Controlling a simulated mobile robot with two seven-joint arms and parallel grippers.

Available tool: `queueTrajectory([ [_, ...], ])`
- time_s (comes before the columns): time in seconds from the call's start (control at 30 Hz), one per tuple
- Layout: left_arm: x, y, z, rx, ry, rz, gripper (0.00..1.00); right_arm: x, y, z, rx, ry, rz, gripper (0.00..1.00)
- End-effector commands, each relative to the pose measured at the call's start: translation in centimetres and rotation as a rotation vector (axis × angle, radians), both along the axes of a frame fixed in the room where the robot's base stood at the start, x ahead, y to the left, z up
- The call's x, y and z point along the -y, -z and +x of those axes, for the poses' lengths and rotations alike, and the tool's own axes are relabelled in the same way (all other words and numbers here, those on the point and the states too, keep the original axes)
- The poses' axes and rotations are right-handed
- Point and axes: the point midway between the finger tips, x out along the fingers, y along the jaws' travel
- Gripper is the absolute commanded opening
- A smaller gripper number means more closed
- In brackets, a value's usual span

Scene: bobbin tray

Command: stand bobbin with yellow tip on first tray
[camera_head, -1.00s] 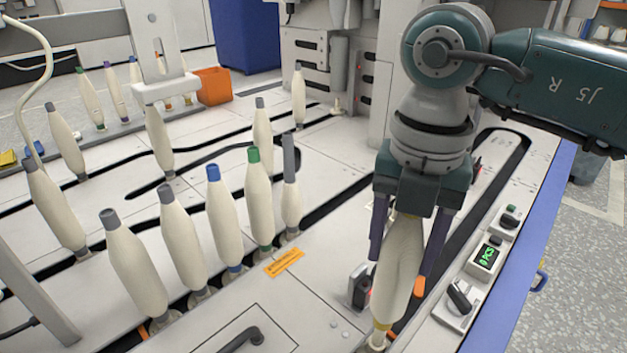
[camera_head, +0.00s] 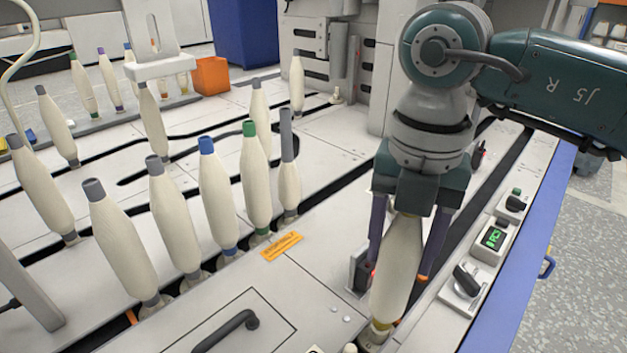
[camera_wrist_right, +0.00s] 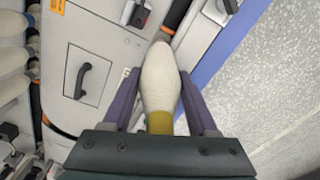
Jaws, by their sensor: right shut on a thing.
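My right gripper (camera_head: 398,262) is shut around a cream bobbin (camera_head: 393,290), which is close to upright with a slight tilt. In the head view its lower end has a yellow band just above a pale base piece (camera_head: 372,339) near the bottom edge. I cannot tell whether the two touch. In the right wrist view the bobbin (camera_wrist_right: 160,80) lies between the two fingers, with its yellow tip (camera_wrist_right: 159,122) close to the palm. My left gripper is out of view.
Several bobbins with grey, blue (camera_head: 206,145) and green tips (camera_head: 249,128) stand in a row to the left. A control panel (camera_head: 494,239) lies right of the gripper. A handled cover (camera_head: 270,315) is at the front. An orange bin (camera_head: 211,75) stands at the back.

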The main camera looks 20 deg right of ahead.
Motion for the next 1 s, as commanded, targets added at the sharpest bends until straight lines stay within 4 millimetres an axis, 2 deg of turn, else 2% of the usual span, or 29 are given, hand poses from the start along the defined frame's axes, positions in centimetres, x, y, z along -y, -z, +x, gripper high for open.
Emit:
queueTrajectory([
  [1.0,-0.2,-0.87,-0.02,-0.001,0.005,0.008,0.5,0.02,-0.13,0.08,0.0,0.0,0.0,0.0],
])
